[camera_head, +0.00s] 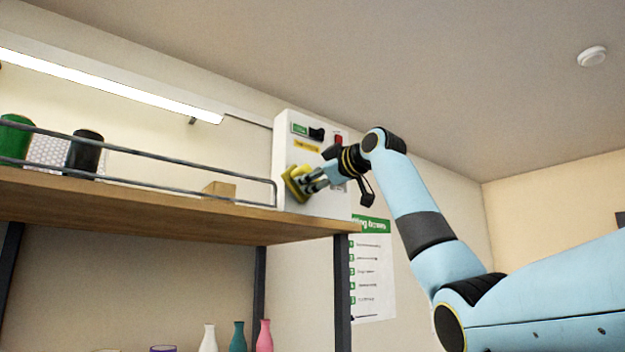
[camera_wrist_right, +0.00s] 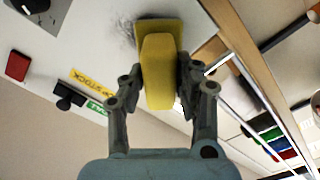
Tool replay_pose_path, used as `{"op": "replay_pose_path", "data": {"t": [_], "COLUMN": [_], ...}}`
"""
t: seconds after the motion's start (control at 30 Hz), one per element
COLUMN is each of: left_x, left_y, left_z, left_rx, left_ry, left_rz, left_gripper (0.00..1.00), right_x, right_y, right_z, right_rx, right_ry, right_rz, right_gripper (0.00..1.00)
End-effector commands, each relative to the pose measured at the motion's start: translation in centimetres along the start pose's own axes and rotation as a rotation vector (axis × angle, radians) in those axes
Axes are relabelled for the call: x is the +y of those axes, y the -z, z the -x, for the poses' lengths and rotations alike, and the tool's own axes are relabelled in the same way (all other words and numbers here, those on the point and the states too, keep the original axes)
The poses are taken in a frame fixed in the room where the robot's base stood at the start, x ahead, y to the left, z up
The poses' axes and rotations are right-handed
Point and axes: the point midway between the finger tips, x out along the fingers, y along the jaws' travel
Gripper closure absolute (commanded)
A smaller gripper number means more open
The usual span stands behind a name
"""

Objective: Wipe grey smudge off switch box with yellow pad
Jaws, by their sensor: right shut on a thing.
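The white switch box (camera_head: 290,140) is on the wall above the right end of the wooden shelf. My right gripper (camera_head: 308,182) is shut on the yellow pad (camera_head: 296,184) in front of the box's lower left part. In the right wrist view the pad (camera_wrist_right: 158,70) sits between the fingers of the gripper (camera_wrist_right: 160,85), with its far end at the white box face. The grey smudge (camera_wrist_right: 122,36) shows as dark scribbled marks beside the pad's far edge; the pad hides part of it. Whether pad and face touch is hard to tell. My left gripper is not in view.
The box carries a red switch (camera_head: 338,140), a black knob (camera_head: 317,134) and labels. The wooden shelf (camera_head: 150,212) with a metal rail (camera_head: 200,166) lies left and below, holding a green can (camera_head: 14,138), a dark can (camera_head: 85,150) and a small carton (camera_head: 219,190). A poster (camera_head: 373,270) hangs below.

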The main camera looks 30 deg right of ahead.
Motion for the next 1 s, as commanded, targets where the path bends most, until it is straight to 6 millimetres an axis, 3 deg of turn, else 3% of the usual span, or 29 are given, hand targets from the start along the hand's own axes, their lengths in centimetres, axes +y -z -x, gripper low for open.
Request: {"op": "replay_pose_path", "data": {"t": [0.6,1.0], "left_x": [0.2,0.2], "left_y": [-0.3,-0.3], "left_z": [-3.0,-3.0], "left_rx": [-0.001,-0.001], "left_ry": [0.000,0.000], "left_rz": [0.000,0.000], "left_gripper": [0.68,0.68], "right_x": [0.0,0.1], "right_y": [-0.1,0.0], "right_z": [5.8,6.1], "right_rx": [0.001,0.001], "right_ry": [-0.003,-0.001], "right_rz": [0.001,0.000], "right_gripper": [0.95,0.95]}}
